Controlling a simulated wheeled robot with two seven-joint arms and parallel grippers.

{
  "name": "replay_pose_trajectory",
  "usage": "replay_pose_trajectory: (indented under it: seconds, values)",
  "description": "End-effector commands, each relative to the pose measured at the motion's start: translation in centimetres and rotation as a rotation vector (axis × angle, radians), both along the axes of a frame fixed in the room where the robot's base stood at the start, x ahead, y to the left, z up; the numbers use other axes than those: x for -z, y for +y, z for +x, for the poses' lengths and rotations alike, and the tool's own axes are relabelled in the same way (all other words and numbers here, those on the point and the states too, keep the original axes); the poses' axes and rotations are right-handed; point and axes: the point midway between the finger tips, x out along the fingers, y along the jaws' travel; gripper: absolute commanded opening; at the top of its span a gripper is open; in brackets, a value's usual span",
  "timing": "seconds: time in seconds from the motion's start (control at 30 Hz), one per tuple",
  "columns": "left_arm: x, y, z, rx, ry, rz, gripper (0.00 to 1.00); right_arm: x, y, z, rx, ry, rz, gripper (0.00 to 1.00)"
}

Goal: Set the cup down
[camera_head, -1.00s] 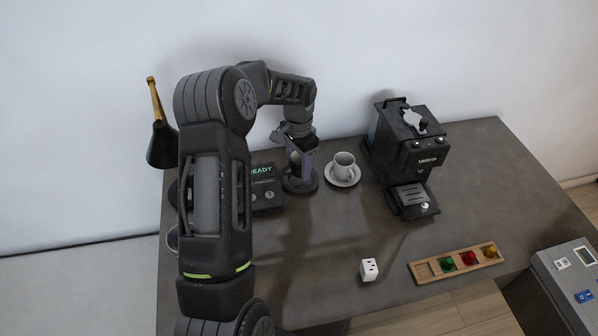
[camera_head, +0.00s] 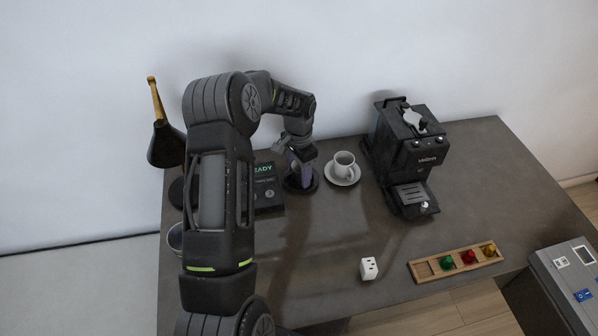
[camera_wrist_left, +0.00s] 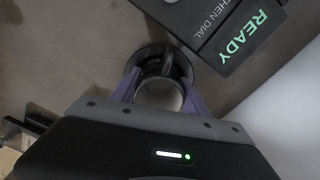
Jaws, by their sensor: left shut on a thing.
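My left gripper (camera_head: 299,168) is low over a round black disc (camera_head: 307,187) left of the saucer in the head view. The black disc (camera_wrist_left: 147,55) shows just beyond the cup. I cannot tell whether the cup touches it. In the head view the held cup is hidden by the gripper. My right gripper is not in view.
A second white cup (camera_head: 343,160) stands on a saucer (camera_head: 351,181) between my gripper and the coffee machine (camera_head: 407,150). A black device reading READY (camera_head: 265,190) sits close left of the disc. A white cube (camera_head: 369,268) and a wooden tray (camera_head: 424,269) are nearer the front.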

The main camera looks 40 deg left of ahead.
Motion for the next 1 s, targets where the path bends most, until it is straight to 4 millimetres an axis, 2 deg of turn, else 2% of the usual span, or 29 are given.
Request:
replay_pose_trajectory:
  seconds: [0.13, 0.57, 0.77, 1.0]
  values:
    - [0.1, 0.0, 0.0, 0.000, 0.000, 0.000, 0.62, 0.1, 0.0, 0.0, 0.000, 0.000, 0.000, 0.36]
    - [-0.5, 0.0, 0.0, 0.000, 0.000, 0.000, 0.62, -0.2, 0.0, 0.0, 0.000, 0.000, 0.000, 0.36]
    - [-3.1, 0.0, 0.1, 0.000, -0.003, 0.002, 0.62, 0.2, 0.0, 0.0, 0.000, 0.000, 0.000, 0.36]
    - [-8.2, 0.0, 0.1, 0.000, -0.005, 0.002, 0.62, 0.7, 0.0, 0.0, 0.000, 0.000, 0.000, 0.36]
